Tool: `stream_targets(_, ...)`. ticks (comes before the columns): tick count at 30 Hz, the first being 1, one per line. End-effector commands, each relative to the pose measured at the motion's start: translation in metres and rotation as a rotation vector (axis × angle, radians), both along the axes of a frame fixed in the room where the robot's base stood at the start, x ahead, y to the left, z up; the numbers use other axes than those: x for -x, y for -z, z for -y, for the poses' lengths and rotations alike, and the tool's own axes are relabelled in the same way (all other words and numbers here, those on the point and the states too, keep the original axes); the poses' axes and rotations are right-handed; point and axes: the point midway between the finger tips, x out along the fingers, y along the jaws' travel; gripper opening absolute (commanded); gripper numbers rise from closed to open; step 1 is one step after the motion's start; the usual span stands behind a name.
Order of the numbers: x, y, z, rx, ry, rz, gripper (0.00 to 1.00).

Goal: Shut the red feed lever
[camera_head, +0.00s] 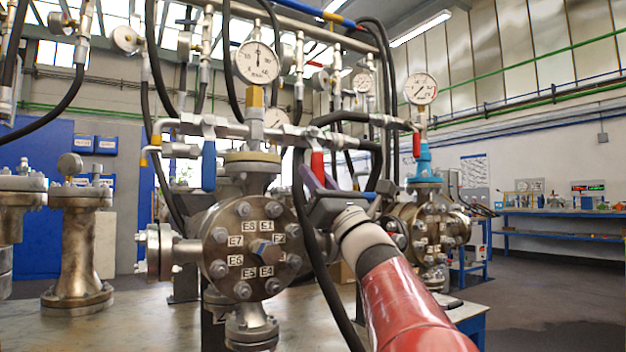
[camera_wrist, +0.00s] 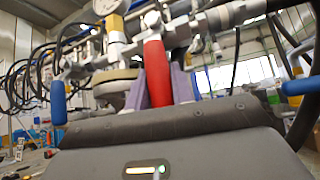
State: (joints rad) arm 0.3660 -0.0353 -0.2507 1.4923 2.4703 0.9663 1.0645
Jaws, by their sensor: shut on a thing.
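The red lever (camera_head: 317,164) hangs down from a valve on the horizontal pipe above the near flanged vessel (camera_head: 230,222). Its handle points almost straight down, across the pipe's line. In the wrist view the red lever (camera_wrist: 157,72) stands between the two purple fingers of my gripper (camera_wrist: 160,88). In the head view my gripper (camera_head: 318,183) reaches it from the lower right. The gripper is shut on the red handle. The handle's lower end is hidden behind the gripper body in the wrist view.
A blue lever (camera_head: 208,165) hangs to the left on the same pipework. Another blue handle (camera_head: 372,181) is close right of my gripper. A black hose (camera_head: 312,250) hangs just left of my arm. A second vessel (camera_head: 428,232) stands at right, with another red lever (camera_head: 416,145) above.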

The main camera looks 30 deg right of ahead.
Motion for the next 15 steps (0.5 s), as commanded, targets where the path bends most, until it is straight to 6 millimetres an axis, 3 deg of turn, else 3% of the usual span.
stream_targets(10, -0.0005, 0.0008, -0.0007, -0.005, -0.005, -0.001, 0.0)
stream_targets(11, -0.0005, 0.0008, -0.0007, -0.005, -0.005, -0.001, 0.25)
stream_targets(15, -0.0004, 0.0005, -0.0007, -0.004, -0.004, -0.001, 0.43)
